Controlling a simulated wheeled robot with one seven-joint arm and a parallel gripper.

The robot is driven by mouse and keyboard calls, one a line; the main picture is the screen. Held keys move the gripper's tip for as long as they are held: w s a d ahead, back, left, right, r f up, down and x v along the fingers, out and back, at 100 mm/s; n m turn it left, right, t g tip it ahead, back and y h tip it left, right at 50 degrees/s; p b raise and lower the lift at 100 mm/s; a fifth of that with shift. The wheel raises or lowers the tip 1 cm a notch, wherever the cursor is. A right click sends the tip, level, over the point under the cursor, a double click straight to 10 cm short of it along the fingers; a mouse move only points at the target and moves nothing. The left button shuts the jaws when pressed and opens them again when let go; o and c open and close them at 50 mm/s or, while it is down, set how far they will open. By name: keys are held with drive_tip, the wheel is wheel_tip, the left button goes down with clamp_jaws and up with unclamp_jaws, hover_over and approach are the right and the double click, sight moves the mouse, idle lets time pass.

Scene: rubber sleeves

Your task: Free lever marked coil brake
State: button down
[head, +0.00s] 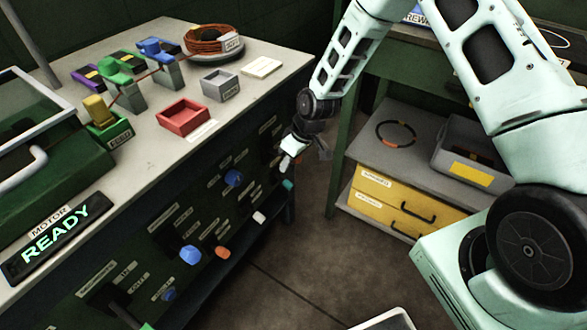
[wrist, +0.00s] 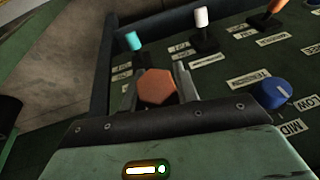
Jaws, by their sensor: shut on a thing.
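My gripper (head: 288,158) is at the dark front panel (head: 215,215) of the bench, near its right end. In the wrist view my gripper (wrist: 157,88) is shut on an orange hexagonal piece (wrist: 157,86), seen end-on between the two fingers. What lies behind that piece is hidden. Levers with teal (wrist: 133,41), white (wrist: 201,17) and orange (wrist: 275,6) handles stand on the panel beyond. In the head view they are the teal (head: 287,185), white (head: 259,217) and orange (head: 222,252) handles. I cannot read which label says coil brake.
A blue knob (wrist: 272,94) sits right of my gripper, beside LOW and MID labels. On the bench top are a red tray (head: 184,117), a grey tray (head: 220,86), a coil (head: 212,42) and a READY sign (head: 55,238). A yellow-drawered cabinet (head: 400,205) stands at right. Floor between is clear.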

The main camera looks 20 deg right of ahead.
drive_tip(key=shift+w+a+f+n+t+y+b, duration=0.2)
drive_tip(key=shift+f+t+y+b, duration=0.85)
drive_tip(key=shift+b, duration=0.7)
drive_tip(key=shift+w+a+f+n+t+y+b, duration=0.15)
drive_tip(key=shift+w+f+t+y+b, duration=0.15)
drive_tip(key=shift+f+t+y+b, duration=1.1)
drive_tip(key=shift+w+a+f+n+t+y+b, duration=0.25)
drive_tip(key=shift+t+b, duration=0.6)
drive_tip(key=shift+b, duration=1.3)
drive_tip(key=shift+f, duration=0.15)
drive_tip(key=c, duration=1.1)
unclamp_jaws()
drive_tip(key=shift+o, duration=0.2)
drive_tip(key=shift+d, duration=0.1)
drive_tip(key=p+v, duration=0.2)
drive_tip(key=v, duration=1.5)
drive_tip(key=shift+s+p, duration=0.25)
drive_tip(key=shift+p, duration=0.15)
